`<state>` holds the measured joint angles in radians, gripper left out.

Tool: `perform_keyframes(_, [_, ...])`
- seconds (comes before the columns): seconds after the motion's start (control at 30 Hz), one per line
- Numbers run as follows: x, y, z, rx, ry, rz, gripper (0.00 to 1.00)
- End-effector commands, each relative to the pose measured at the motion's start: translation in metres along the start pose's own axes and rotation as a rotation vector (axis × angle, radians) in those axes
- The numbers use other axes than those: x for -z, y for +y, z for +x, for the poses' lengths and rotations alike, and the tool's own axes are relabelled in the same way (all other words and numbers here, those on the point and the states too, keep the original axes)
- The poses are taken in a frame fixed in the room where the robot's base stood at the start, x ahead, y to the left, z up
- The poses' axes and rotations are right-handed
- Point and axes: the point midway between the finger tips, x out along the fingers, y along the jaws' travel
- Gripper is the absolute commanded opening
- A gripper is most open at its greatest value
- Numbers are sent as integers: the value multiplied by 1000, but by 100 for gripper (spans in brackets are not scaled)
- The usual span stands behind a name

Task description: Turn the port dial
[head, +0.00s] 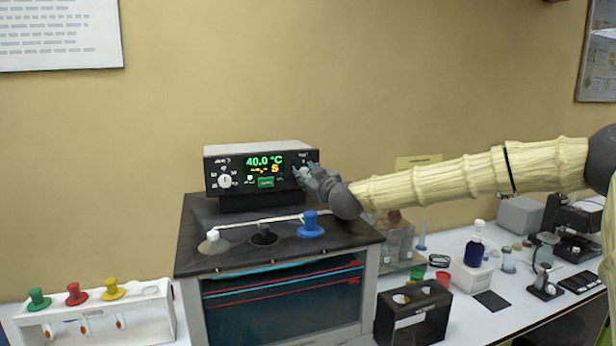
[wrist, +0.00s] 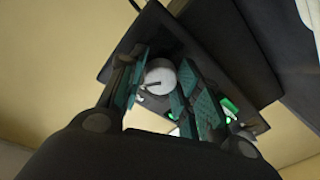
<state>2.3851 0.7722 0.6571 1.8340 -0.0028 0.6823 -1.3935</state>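The control unit (head: 258,190) is a dark panel with a lit display reading 40.0 °C and a yellow S. A round white dial (head: 225,181) with marks around it sits at the panel's left. In the wrist view a round white dial (wrist: 160,78) with a dark pointer line shows between the two teal-padded fingers of my gripper (wrist: 160,85). The fingers are apart, one on each side of it. I cannot tell whether they touch it. The labels are too small to read.
Below the panel, a dark bath top (head: 205,262) carries white, black and blue (head: 311,225) stoppers. A white rack (head: 90,325) with green, red and yellow stoppers stands at left. A black block (head: 412,325), bottles and instruments crowd the bench at right, under my arm.

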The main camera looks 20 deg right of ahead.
Motion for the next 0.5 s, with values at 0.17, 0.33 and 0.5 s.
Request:
perform_keyframes(0.17, [0, 0, 0, 0, 0, 0, 6])
perform_keyframes(0.33, [-2, -1, 0, 0, 2, 13, 6])
perform_keyframes(0.5, [-4, -4, 1, -2, 7, 63, 6])
